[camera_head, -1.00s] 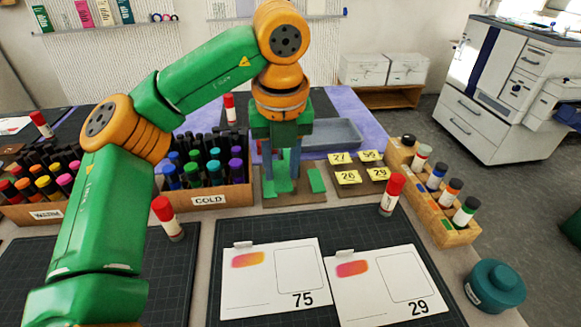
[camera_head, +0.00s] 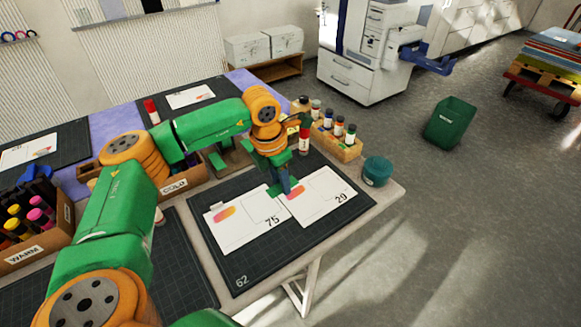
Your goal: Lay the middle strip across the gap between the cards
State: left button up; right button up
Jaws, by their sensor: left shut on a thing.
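Two white cards lie side by side on a dark cutting mat: card 75 (camera_head: 246,228) on the left and card 29 (camera_head: 335,198) on the right, each with an orange-pink patch. My left gripper (camera_head: 286,188) is shut on a small green strip (camera_head: 274,190), low over the place where the two cards meet. The fingers and the strip hide part of that gap. I cannot tell whether the strip touches the cards. The brown strip board (camera_head: 238,157) is mostly behind my left arm. My right gripper is out of view.
The dark mat (camera_head: 238,264) has bare room in front of the cards. A wooden marker rack (camera_head: 346,152) and a teal round pot (camera_head: 376,171) stand to the right, near the table edge. A red-capped marker (camera_head: 304,142) stands just behind the gripper.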

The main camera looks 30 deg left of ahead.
aim_at(284, 205)
pick_arm(q)
jog(key=shift+f, duration=0.25)
jog(key=shift+w+f+b, duration=0.15)
jog(key=shift+f+b, duration=0.15)
jog(key=shift+f, duration=0.05)
jog(key=shift+w+a+f+b, duration=0.1)
jog(key=shift+w+f+b, duration=0.1)
jog(key=shift+f+b, duration=0.3)
jog(key=shift+w+a+f+b, duration=0.15)
jog(key=shift+f+b, duration=0.1)
jog(key=shift+f, duration=0.3)
notch_tip(284, 205, down, 3)
jog(key=b, duration=0.3)
jog(key=shift+s+d, duration=0.15)
jog(key=shift+f+b, duration=0.3)
jog(key=shift+f, duration=0.3)
jog(key=shift+r, duration=0.1)
